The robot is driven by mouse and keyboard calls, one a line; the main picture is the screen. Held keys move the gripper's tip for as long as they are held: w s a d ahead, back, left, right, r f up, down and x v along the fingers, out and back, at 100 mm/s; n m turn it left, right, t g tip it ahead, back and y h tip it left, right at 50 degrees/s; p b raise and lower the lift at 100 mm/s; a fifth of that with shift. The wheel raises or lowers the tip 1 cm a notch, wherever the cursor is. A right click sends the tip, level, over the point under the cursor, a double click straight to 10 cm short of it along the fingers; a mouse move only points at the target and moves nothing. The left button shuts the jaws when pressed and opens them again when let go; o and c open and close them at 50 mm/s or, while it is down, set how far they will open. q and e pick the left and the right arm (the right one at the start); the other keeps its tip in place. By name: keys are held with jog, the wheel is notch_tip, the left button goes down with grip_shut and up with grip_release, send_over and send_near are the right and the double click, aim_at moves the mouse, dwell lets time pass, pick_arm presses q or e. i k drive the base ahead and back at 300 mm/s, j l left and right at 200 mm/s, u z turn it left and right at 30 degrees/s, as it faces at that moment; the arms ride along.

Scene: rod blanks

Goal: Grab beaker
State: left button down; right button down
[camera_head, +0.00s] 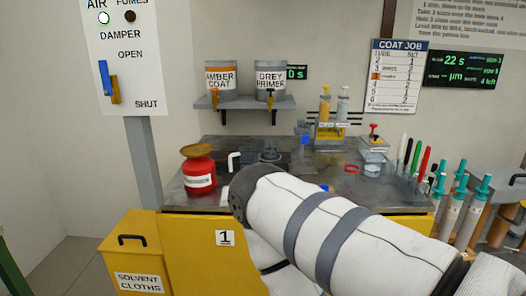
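A clear glass-like vessel (269,149), perhaps the beaker, shows at the back middle of the bench, over a dark grey base. A smaller clear cup (372,170) sits at the right of the bench. I cannot tell for sure which is the beaker. My white arm with grey bands comes in from the lower right and covers the front middle of the bench. No gripper fingers can be made out, and my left arm is not in view.
On the bench (218,150) stand a red can (198,170), a white handled item (234,161), a yellow bottle stand (325,128) and a red ring (351,169). Coloured pens and teal-topped tubes (478,192) crowd the right edge. A yellow solvent-cloth bin (136,252) stands at left.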

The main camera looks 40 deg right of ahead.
aim_at(270, 144)
jog(key=z, duration=1.35)
jog(key=i+u, duration=0.3)
